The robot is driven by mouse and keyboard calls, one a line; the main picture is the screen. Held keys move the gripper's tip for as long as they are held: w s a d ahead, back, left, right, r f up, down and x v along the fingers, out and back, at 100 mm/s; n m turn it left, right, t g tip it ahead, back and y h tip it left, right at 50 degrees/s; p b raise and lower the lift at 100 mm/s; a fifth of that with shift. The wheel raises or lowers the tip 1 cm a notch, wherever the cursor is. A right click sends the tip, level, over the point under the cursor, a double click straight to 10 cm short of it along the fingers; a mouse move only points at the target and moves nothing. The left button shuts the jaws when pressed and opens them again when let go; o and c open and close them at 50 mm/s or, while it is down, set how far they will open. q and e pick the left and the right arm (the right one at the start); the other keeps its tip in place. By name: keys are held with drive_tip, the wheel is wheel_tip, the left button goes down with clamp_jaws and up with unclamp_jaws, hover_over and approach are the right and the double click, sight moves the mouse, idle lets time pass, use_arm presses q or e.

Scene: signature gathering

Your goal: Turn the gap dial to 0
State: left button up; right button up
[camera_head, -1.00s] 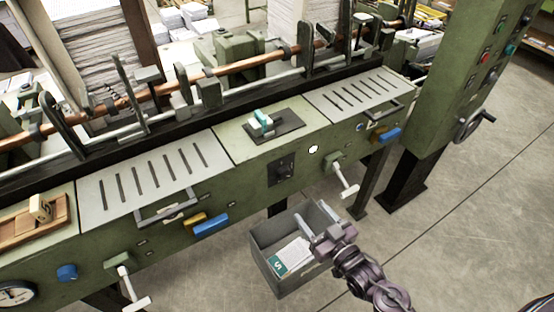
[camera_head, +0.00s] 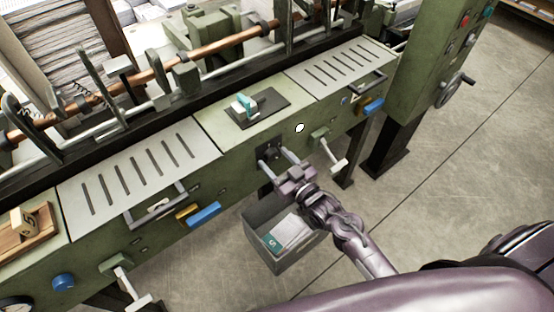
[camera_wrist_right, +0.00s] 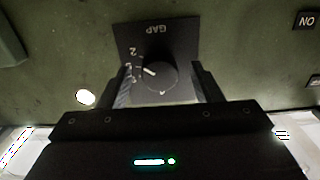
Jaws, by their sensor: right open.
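The gap dial (camera_wrist_right: 158,82) is a dark round knob on a black plate (camera_wrist_right: 160,38) on the green front panel. In the right wrist view the plate's GAP label is upside down. A white mark on the knob points left and slightly up, near the scale figures; a 2 is legible and others are partly hidden. My right gripper (camera_wrist_right: 160,72) is open, with one finger on each side of the knob; I cannot tell whether they touch it. In the head view my right gripper (camera_head: 273,158) reaches the panel and partly covers the dial plate (camera_head: 267,150). My left gripper is out of view.
A grey bin (camera_head: 270,248) with papers stands below the dial. A white-handled crank (camera_head: 334,155) sticks out to its right. A blue handle (camera_head: 204,215) is to the left. A teal-and-white object (camera_head: 245,104) lies on a dark pad above.

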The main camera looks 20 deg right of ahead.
drive_tip(key=c, duration=1)
